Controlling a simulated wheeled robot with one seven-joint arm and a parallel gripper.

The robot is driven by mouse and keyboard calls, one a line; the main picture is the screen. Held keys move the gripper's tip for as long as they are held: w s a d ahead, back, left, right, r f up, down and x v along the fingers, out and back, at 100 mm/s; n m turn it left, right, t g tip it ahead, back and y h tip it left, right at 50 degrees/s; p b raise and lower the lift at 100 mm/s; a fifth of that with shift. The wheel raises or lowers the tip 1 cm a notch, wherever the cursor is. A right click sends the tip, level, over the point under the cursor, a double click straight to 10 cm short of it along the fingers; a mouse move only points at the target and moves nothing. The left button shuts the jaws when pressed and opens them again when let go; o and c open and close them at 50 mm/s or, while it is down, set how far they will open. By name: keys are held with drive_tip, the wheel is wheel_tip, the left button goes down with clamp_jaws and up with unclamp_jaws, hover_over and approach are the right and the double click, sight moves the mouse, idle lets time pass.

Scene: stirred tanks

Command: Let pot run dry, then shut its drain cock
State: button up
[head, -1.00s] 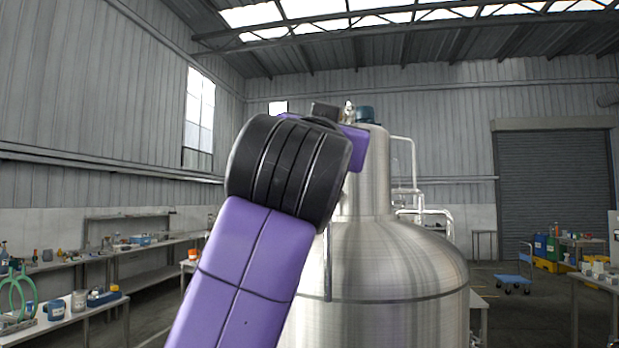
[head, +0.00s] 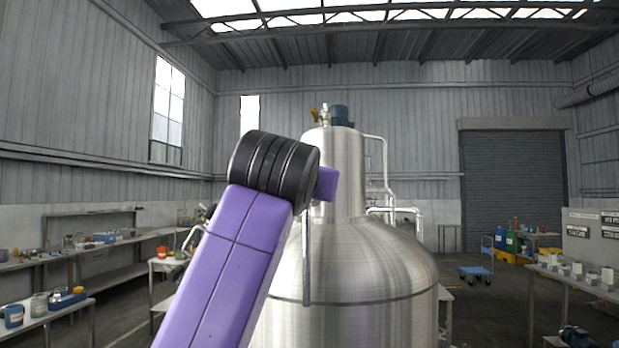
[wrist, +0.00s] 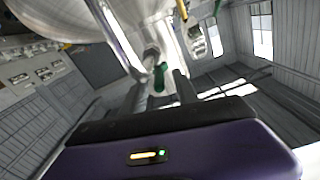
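A large steel tank (head: 345,265) stands in front of me in the head view, partly hidden by my arm. Rounded steel (wrist: 75,20) fills the upper left of the wrist view. A green handle (wrist: 160,78) on a small steel fitting shows just beyond my gripper (wrist: 158,94). The two dark fingers are apart, and the handle appears between them in the picture. I cannot tell whether they touch it, nor whether the cock is open. A yellow handle (wrist: 182,10) shows higher up. My gripper is hidden in the head view. The level inside the tank is not visible.
A blue motor (head: 340,115) and white pipes (head: 384,210) sit on the tank. A bench (head: 48,310) stands at the left and a table (head: 565,277) with small boxes at the right. A blue cart (head: 476,271) stands behind on open floor.

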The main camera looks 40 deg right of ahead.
drive_tip(key=shift+w+d, duration=0.2)
drive_tip(key=shift+d, duration=0.05)
clamp_jaws()
idle(1.4)
